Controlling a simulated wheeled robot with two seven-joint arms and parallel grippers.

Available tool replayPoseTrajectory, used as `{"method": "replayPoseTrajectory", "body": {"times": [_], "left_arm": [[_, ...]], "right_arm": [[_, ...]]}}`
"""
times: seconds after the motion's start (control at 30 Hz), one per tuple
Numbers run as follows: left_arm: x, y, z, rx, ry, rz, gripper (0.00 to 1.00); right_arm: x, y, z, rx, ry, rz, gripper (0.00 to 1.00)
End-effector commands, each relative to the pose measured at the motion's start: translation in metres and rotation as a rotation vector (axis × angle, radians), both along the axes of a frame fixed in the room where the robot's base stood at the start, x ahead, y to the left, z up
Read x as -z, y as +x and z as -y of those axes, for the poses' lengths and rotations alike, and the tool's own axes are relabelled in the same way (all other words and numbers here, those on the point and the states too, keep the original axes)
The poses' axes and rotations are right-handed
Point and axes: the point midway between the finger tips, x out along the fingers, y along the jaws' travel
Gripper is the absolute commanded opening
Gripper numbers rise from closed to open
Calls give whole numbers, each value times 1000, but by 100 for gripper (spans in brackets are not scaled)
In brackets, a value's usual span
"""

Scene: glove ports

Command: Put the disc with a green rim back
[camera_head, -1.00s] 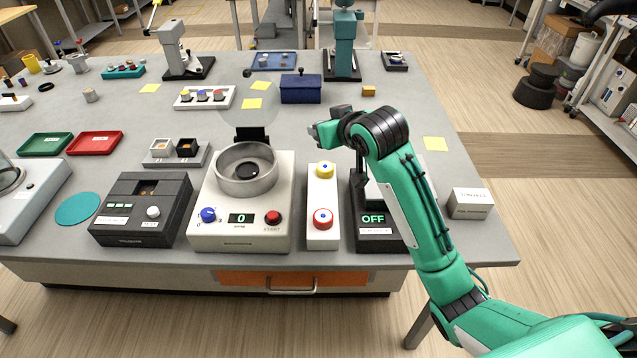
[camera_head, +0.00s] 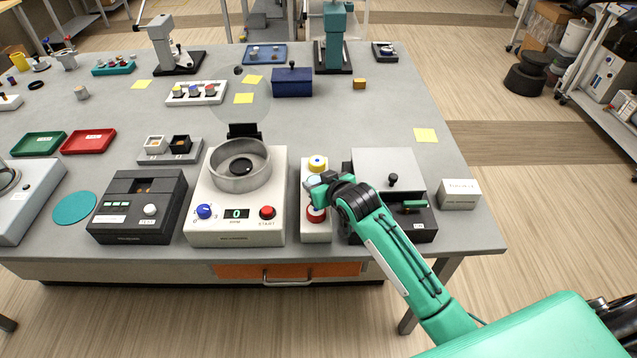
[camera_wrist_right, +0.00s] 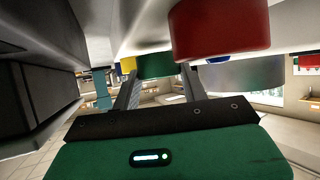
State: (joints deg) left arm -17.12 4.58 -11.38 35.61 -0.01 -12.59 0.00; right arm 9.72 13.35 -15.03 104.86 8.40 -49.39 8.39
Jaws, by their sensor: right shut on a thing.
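The disc with a green rim (camera_wrist_right: 154,67) shows between the two fingers of my right gripper (camera_head: 320,184) in the right wrist view. My right gripper is shut on it. In the head view the gripper is over the middle of a white holder block (camera_head: 316,234), between a yellow-rimmed disc (camera_head: 317,162) and a red-rimmed disc (camera_head: 316,214). The red disc also shows large and close in the wrist view (camera_wrist_right: 220,28). The gripper hides the middle of the block, so I cannot tell whether the green disc touches it. My left gripper is not in view.
A white spinner machine (camera_head: 236,225) with a metal bowl stands just left of the block. A dark box with a grey lid (camera_head: 385,160) stands close on the right, partly behind my arm. A small white box (camera_head: 459,194) is farther right.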

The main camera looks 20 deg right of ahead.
Motion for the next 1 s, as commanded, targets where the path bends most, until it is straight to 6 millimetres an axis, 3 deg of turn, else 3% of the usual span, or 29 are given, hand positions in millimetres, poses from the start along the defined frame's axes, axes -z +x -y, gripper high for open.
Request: {"method": "replayPoseTrajectory", "body": {"times": [0.43,0.47,0.57,1.0], "left_arm": [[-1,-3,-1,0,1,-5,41],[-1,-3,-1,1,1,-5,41],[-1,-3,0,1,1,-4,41],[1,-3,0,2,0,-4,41]], "right_arm": [[11,0,0,0,0,1,21],[12,0,0,0,0,0,46],[11,0,0,0,0,1,65],[7,-6,2,1,0,1,66]]}}
